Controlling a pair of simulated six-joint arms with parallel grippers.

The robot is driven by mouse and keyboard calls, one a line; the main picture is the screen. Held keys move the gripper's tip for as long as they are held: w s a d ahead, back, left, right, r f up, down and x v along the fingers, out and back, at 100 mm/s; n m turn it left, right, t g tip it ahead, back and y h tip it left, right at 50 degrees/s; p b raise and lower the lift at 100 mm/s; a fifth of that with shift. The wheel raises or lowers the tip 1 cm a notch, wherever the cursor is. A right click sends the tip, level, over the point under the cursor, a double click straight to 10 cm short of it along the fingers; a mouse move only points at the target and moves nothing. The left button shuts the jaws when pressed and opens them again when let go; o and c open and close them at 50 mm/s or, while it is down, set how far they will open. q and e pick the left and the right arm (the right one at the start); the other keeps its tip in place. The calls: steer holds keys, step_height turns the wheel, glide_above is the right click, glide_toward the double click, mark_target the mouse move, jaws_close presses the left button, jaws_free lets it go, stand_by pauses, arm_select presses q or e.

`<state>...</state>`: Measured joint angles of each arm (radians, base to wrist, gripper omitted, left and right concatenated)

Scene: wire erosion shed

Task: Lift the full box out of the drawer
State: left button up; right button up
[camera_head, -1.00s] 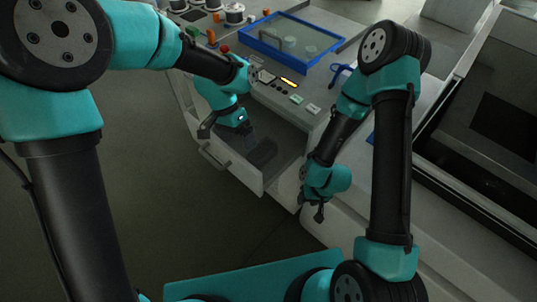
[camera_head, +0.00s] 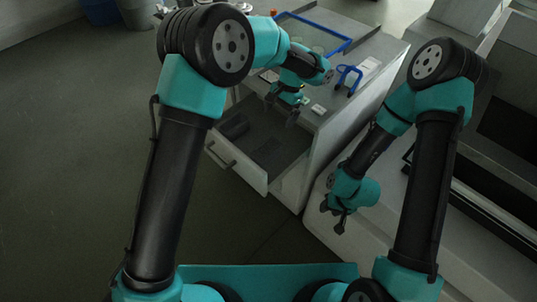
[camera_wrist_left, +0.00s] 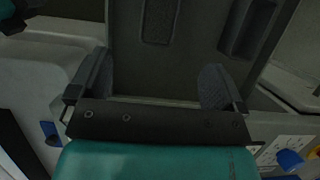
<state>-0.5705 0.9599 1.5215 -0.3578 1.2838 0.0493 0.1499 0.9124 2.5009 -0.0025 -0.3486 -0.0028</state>
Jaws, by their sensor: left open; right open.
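The drawer (camera_head: 238,172) stands open at the front of the grey cabinet. Inside it, a dark box (camera_head: 235,126) sits toward the left end in the head view. Its contents are too dark to tell. My left gripper (camera_head: 282,106) is above the drawer, to the right of that box, apart from it. In the left wrist view, my left gripper (camera_wrist_left: 153,88) is open and empty, with a dark panel-like surface of the drawer (camera_wrist_left: 130,60) beyond its fingers. Two dark oblong shapes show there; I cannot tell what they are. My right gripper (camera_head: 338,216) is open and empty beside the cabinet, pointing down.
On the cabinet top are a blue-framed tray (camera_head: 340,44), a blue clamp-like handle (camera_head: 347,78) and a small pale label block (camera_head: 318,109). A long light machine bench (camera_head: 315,228) runs along the right. The floor (camera_head: 80,170) on the left is clear.

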arm_select(q)
glide_above(265, 154)
steer(key=s+d, duration=0.1)
steer(key=d, duration=0.1)
steer(key=f, duration=1.1)
steer(key=shift+a, duration=0.2)
steer(key=shift+f, duration=0.2)
steer(key=shift+f, duration=0.1)
steer(key=shift+x, duration=2.5)
steer(key=shift+w+f, duration=0.15)
steer(key=shift+f, duration=0.05)
steer(key=shift+c, duration=0.4)
steer(key=c, duration=1.2)
